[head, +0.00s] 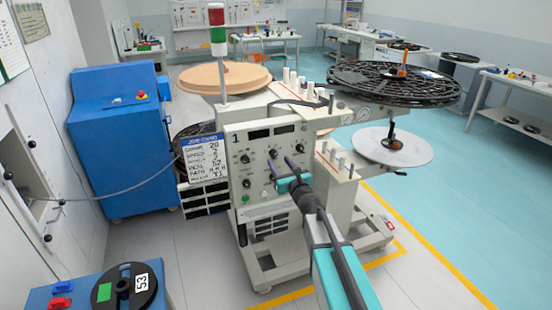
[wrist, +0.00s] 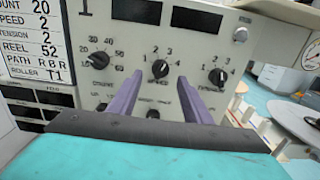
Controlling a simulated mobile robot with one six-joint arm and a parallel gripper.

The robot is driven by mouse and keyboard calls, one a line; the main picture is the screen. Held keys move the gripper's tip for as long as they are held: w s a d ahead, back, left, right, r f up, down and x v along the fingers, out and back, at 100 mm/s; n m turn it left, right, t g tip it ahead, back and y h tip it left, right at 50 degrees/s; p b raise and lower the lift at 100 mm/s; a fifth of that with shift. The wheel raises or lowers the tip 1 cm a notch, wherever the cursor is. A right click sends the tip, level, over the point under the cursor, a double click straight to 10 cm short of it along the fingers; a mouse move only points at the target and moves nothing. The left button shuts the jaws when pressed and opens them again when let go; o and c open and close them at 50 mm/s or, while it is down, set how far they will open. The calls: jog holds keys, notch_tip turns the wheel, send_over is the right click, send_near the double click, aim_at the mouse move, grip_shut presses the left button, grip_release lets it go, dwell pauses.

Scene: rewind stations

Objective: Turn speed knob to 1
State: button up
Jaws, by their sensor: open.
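The speed knob (wrist: 160,69) is the black middle knob of three on the pale machine panel. It has a scale of 1 to 4 around it, and its pointer direction is too small to tell surely. It also shows in the head view (head: 273,153). My gripper (wrist: 160,77) is open, with its two purple fingers pointing at the panel. In the head view my gripper (head: 281,162) is in front of the panel.
A left knob (wrist: 99,60) and the tension knob (wrist: 218,76) flank the speed knob. Dark displays (wrist: 137,11) sit above, and more controls below. A job card (head: 202,158) reads speed 2. Reels (head: 393,83) overhang on the right; a blue cabinet (head: 118,140) stands left.

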aim_at(275, 157)
jog(key=shift+p+x, duration=0.45)
jog(key=shift+x, duration=1.75)
jog(key=shift+c, duration=0.6)
jog(key=c, duration=1)
jog(key=shift+o, duration=0.2)
